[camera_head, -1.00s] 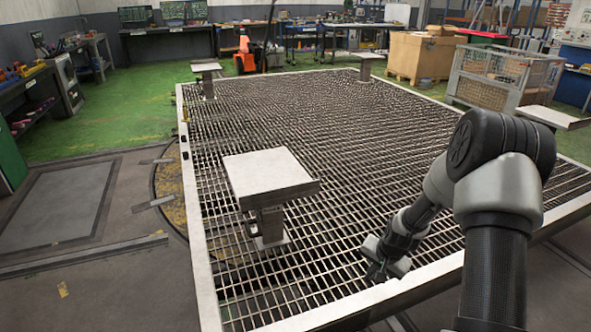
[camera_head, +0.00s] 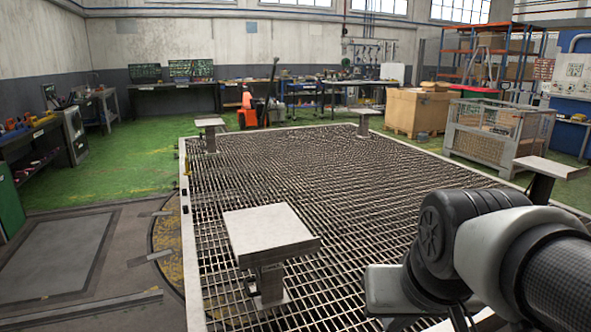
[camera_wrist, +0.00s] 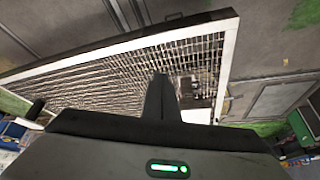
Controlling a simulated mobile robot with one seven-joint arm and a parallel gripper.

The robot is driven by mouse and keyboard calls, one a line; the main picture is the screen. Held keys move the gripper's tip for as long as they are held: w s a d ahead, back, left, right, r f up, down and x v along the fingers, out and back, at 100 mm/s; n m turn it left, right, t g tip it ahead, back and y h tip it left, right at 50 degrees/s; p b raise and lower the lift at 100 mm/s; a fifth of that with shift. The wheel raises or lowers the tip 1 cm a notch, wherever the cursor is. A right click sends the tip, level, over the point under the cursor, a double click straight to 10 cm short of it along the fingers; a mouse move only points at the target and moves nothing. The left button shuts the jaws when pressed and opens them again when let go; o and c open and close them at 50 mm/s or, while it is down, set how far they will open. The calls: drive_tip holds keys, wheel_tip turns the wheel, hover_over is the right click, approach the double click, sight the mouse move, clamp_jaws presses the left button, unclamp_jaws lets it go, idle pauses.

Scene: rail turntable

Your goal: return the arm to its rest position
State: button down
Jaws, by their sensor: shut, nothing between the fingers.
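My arm reaches in from the right edge of the head view, folded, with its dark joint over the near right part of the grating. In the wrist view my gripper (camera_wrist: 160,100) shows as one dark narrow shape with the fingers together and nothing held. The grating platform (camera_head: 330,190) lies beyond it, and it also shows tilted in the wrist view (camera_wrist: 110,75).
A square-topped post (camera_head: 268,232) stands on the grating at left of my arm. Other posts stand at the far left (camera_head: 210,123), far right (camera_head: 365,112) and right edge (camera_head: 550,168). A wire crate (camera_head: 498,135) and cardboard box (camera_head: 418,110) stand behind. Floor at left is open.

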drive_tip(key=s+r+p, duration=0.3)
drive_tip(key=r+p, duration=2.1)
drive_tip(key=r, duration=0.1)
drive_tip(key=shift+s+a+n+p, duration=0.2)
drive_tip(key=shift+a+n+p, duration=0.05)
drive_tip(key=shift+n+p, duration=0.05)
